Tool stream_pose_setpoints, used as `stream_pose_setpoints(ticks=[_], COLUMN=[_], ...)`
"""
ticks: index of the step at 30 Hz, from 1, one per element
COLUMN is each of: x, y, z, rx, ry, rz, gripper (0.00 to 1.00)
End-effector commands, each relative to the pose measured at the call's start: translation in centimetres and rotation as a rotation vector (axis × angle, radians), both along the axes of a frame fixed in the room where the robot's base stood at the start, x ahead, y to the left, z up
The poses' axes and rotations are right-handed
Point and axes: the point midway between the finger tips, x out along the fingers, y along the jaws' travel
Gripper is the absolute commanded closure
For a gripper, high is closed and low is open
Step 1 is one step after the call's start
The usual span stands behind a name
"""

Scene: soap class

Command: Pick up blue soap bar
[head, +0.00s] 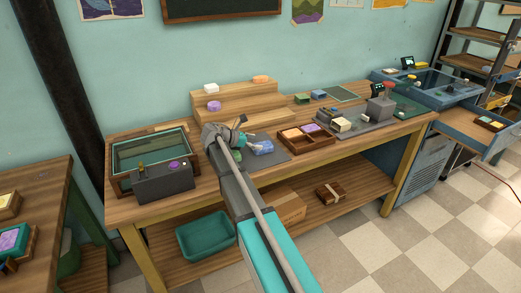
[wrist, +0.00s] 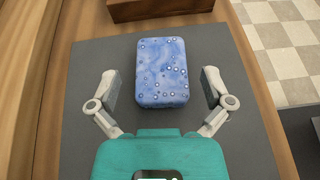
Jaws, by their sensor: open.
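The blue soap bar (wrist: 162,72) is a rounded block with marbled blue sides and white-ringed dots. It lies on a dark grey mat (wrist: 215,50). It also shows in the head view (head: 263,147), just right of my gripper (head: 244,138). In the wrist view my gripper (wrist: 166,88) is open, with one finger on each side of the bar. There are gaps between both fingers and the bar, and nothing is held. The fingers reach beside the bar's nearer half; their height above the mat is hard to tell.
A wooden tray (head: 307,146) with soaps stands right of the mat. A stepped wooden stand (head: 235,105) with soaps is behind it. A glass-topped box (head: 149,150) and a grey device (head: 163,186) stand to the left. The mat around the bar is clear.

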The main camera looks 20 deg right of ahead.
Motion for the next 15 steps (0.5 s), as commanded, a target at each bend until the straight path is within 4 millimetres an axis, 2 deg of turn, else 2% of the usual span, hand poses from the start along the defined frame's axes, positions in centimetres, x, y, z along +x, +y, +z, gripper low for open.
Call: stream_pose_setpoints(ticks=[8, 15], x=[-0.1, -0.3], y=[-1.1, -3.6], z=[-0.8, -2.0], rx=[0.0, 0.0], ry=[-0.001, -0.001], rz=[-0.001, -0.001], gripper=[0.0, 0.0])
